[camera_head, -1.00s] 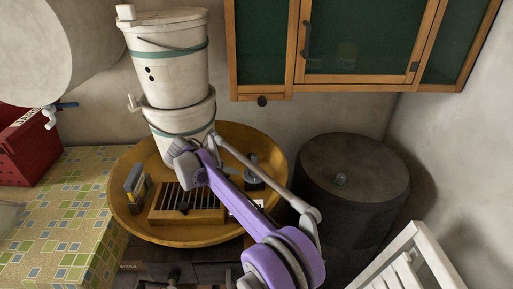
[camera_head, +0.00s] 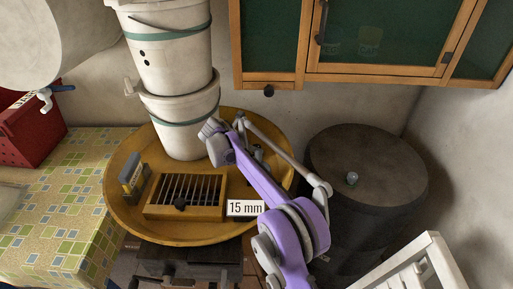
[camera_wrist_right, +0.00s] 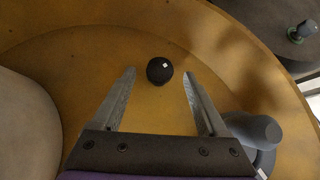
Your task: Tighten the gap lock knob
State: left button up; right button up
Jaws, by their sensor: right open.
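A wooden slatted frame (camera_head: 185,195) lies in the wide yellow basin. A dark knob (camera_head: 180,205) sits at its front edge, and a "15 mm" label (camera_head: 245,208) shows to its right. My right arm reaches over the basin; in the head view its fingers are not clear. In the right wrist view my right gripper (camera_wrist_right: 159,74) is open and empty. A black round knob (camera_wrist_right: 159,70) with a small white mark appears between its fingertips, against the basin floor. I cannot tell its depth or whether it is the frame's knob. My left gripper is out of view.
White stacked buckets (camera_head: 170,60) stand at the basin's (camera_head: 122,200) back left. A dark barrel (camera_head: 365,185) stands right of it and a tiled table (camera_head: 55,215) left. A grey rounded piece (camera_wrist_right: 255,132) is close by the right finger. A grey-yellow block (camera_head: 133,178) stands left of the frame.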

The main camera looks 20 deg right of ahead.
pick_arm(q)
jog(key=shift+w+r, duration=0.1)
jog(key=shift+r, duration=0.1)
pick_arm(e)
jog(key=shift+x, duration=1.95)
grip_shut()
jog(key=shift+w+r+m+g+p, duration=0.15)
jog(key=shift+m+g+p, duration=0.15)
jog(key=shift+m+p, duration=0.2)
jog(key=m+g+h+p, duration=0.1)
jog(key=m+g+p, duration=0.1)
jog(key=shift+r+m, duration=0.15)
jog(key=shift+m, duration=0.15)
jog(key=shift+m+g+p, duration=0.3)
jog(key=shift+m+g, duration=0.1)
jog(key=shift+m, duration=0.1)
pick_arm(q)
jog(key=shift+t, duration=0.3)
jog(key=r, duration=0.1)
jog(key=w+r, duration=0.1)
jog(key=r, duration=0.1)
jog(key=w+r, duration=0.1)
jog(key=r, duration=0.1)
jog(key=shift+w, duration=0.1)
pick_arm(e)
jog(key=shift+f, duration=0.25)
